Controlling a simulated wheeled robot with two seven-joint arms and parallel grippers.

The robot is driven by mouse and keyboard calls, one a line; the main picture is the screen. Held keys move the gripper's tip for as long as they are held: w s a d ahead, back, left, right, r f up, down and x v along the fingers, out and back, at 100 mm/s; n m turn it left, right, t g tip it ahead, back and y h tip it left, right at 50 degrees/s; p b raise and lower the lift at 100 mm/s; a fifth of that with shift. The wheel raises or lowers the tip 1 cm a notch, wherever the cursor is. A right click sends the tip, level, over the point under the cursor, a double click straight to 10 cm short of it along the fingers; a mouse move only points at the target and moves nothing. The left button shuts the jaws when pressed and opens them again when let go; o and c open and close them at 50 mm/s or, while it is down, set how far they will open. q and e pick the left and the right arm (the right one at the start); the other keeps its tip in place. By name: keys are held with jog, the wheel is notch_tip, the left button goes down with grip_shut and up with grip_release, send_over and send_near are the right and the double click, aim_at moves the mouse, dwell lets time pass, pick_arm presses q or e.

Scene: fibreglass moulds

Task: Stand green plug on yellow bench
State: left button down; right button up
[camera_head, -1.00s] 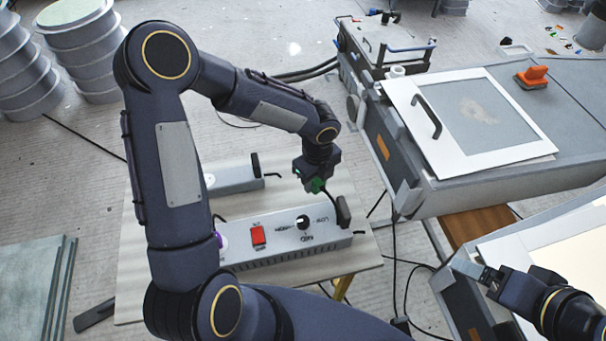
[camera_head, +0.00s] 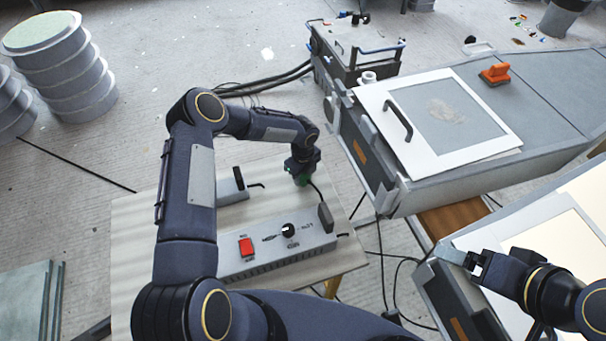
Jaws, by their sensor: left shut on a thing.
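The green plug (camera_head: 303,181) is mostly hidden; a small green part shows under my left gripper (camera_head: 302,178), which is shut on it. A dark cable runs from there toward the right. The bench (camera_head: 130,262) has a pale wooden top and a yellow leg (camera_head: 332,287). My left gripper points down over the back right part of the bench top, behind the grey control box. I cannot tell whether the plug touches the top. My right gripper (camera_head: 470,262) is at the lower right, away from the bench; its jaw gap is unclear.
The grey control box (camera_head: 275,248) with a red switch and a black knob lies on the bench. A smaller grey box (camera_head: 232,190) lies left of my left gripper. A large grey mould (camera_head: 430,180) stands to the right. Bare bench top shows between the boxes.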

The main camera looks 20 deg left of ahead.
pick_arm(q)
jog(key=shift+f, duration=0.15)
jog(key=shift+f+b, duration=0.2)
jog(key=shift+b, duration=0.1)
jog(key=c, duration=0.9)
grip_release()
jog(key=shift+r, duration=0.1)
